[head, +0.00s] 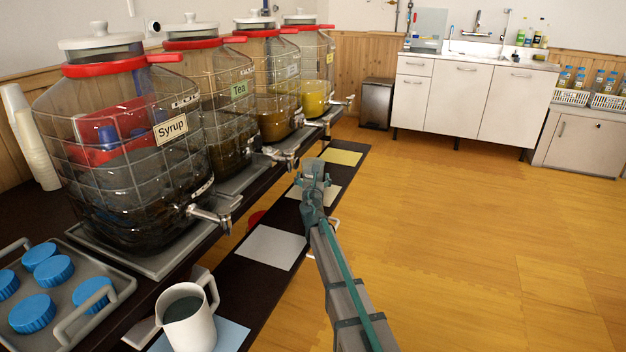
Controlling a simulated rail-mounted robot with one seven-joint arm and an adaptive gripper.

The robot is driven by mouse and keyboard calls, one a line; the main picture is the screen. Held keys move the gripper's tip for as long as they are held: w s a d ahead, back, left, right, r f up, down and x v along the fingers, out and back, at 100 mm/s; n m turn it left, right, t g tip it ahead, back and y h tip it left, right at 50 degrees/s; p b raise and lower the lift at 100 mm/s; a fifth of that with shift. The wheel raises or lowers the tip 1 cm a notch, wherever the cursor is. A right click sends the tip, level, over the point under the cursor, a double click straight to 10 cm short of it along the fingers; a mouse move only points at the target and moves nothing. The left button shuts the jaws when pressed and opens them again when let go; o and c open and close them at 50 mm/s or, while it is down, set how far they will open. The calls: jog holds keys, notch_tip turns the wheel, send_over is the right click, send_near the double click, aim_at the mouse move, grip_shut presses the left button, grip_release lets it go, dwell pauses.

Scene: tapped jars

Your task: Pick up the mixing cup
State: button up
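A light grey cup with a handle (190,328), the only clear match for the mixing cup, stands upright at the bottom of the head view. It holds dark liquid and is on a light blue mat (232,335). My gripper (314,172) is farther away, up and to the right of this cup, over the dark lower shelf near the taps. It is not touching the cup. The gripper is small here and its finger opening does not show clearly. My forearm hides part of the shelf below it.
Several large tapped jars, one labelled Syrup (125,165) and one Tea (225,110), line the left. A tray (118,276) with blue lids lies front left. White (268,247) and yellow (342,157) mats lie on the shelf. The floor (470,240) at right is clear.

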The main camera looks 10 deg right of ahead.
jog(key=c, duration=0.7)
jog(key=shift+c, duration=0.2)
